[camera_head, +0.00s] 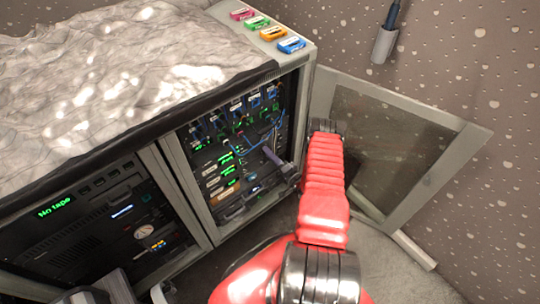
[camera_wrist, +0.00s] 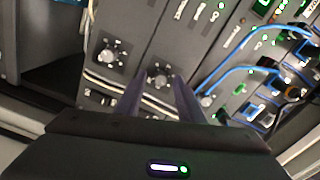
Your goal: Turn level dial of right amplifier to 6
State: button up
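In the wrist view my gripper (camera_wrist: 158,82) points at a dark panel with its two dark fingers apart. A round level dial (camera_wrist: 158,75) with white marks around it shows between the fingertips. I cannot tell whether the fingers touch it. A second similar dial (camera_wrist: 108,55) sits to its left on the neighbouring panel. The numbers on both are too small to read, and I cannot tell which amplifier is the right one. In the head view my red arm reaches into the open rack (camera_head: 306,115), and my gripper (camera_head: 272,156) is at the equipment inside.
A glass door (camera_head: 385,150) stands open to the right of the rack. Blue cables (camera_wrist: 232,76) hang right of the dials in the wrist view. Coloured cassettes (camera_head: 274,31) lie on the rack top. A "No tape" unit (camera_head: 55,208) is at left.

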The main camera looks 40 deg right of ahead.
jog(key=s, duration=1.3)
jog(key=shift+s+d, duration=0.2)
jog(key=shift+s, duration=0.1)
